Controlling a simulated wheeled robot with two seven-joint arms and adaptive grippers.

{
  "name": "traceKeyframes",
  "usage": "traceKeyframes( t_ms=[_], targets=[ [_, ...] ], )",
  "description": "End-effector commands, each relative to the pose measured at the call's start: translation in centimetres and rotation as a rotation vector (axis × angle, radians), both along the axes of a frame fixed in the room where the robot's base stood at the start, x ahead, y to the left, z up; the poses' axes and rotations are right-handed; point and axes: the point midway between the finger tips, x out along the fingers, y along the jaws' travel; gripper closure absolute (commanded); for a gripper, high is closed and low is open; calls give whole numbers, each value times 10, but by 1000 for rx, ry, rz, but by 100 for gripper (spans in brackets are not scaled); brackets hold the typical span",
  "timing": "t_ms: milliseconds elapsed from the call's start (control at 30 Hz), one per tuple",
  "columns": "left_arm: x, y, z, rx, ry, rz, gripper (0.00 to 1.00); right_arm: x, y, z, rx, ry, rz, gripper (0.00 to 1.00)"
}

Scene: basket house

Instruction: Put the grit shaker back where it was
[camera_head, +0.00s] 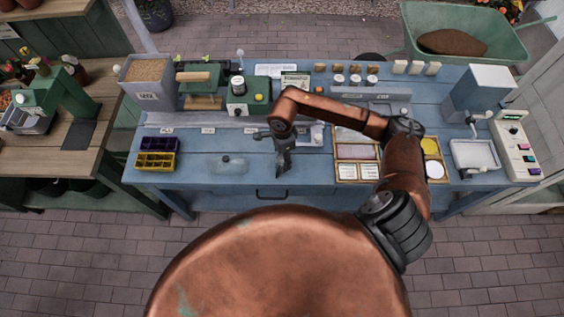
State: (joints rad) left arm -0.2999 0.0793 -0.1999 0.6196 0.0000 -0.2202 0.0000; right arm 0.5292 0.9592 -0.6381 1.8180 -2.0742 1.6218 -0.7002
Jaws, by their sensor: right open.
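My right gripper (283,168) points down over the front middle of the blue workbench (225,174), close to its front edge. Its fingers are small in this view, and I see nothing held between them. I cannot tell for certain which thing is the grit shaker. A pale small item (317,133) stands just right of the gripper, partly hidden by my right arm. Several small jars with pale lids (355,80) stand in a row at the back. My left gripper is not in view.
Purple and yellow compartment trays (155,162) sit at the bench's left. A grit-filled bin (148,82) and a green machine (248,96) stand behind. A divided wooden tray (347,170) lies right of the gripper, then a white basin (474,156).

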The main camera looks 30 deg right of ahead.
Motion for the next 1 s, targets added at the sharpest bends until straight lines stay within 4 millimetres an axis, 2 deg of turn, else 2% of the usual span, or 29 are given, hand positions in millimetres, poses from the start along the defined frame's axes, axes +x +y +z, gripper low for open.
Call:
traceKeyframes(
  t_ms=[133, 333, 500, 1000],
  targets=[
    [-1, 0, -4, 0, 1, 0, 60, 1, 0, 30, -2, -4, 1, 42],
    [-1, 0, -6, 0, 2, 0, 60, 0, 0, 54, 0, -1, 0, 42],
    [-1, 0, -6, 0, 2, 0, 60, 0, 0, 60, -1, 0, -1, 42],
    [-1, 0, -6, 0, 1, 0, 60, 0, 0, 60, 0, 1, -1, 42]
  ],
)
